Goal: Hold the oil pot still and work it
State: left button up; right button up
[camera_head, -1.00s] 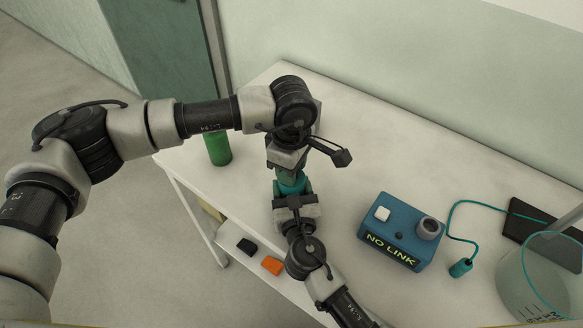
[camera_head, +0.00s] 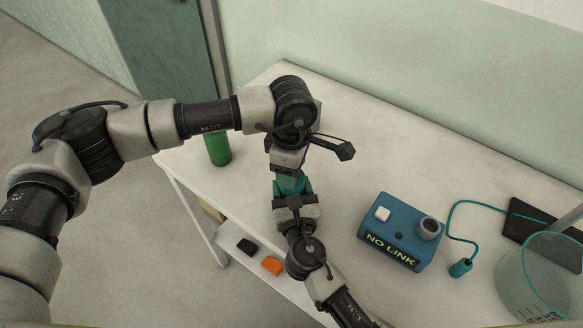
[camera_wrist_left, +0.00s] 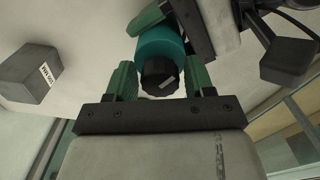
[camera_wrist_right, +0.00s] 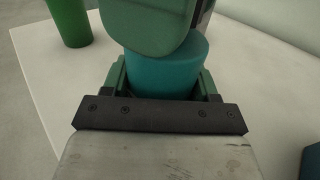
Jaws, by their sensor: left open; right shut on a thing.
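The oil pot appears as a teal cylinder (camera_head: 291,184) between my two grippers at the table's left part. In the left wrist view the pot (camera_wrist_left: 158,45) has a black knob-like end (camera_wrist_left: 159,77) with a small light mark. My right gripper (camera_head: 292,193) is shut on the teal body; its green fingers sit either side of the pot (camera_wrist_right: 165,68) in the right wrist view. My left gripper (camera_head: 288,168) is open above the pot, its green fingers on both sides of the black end, with gaps showing. The head view hides the black end.
A green cylinder (camera_head: 218,148) stands on the table's left edge. A blue "NO LINK" box (camera_head: 398,232), a teal-corded plug (camera_head: 460,268), a dark pad (camera_head: 530,222) and a glass vessel (camera_head: 540,280) are on the right. A grey labelled block (camera_wrist_left: 30,75) shows in the left wrist view.

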pick_arm(q)
jog(key=m, duration=0.9)
jog(key=shift+m, duration=0.3)
jog(key=shift+c, duration=0.4)
jog(key=c, duration=0.4)
jog(key=shift+c, duration=0.3)
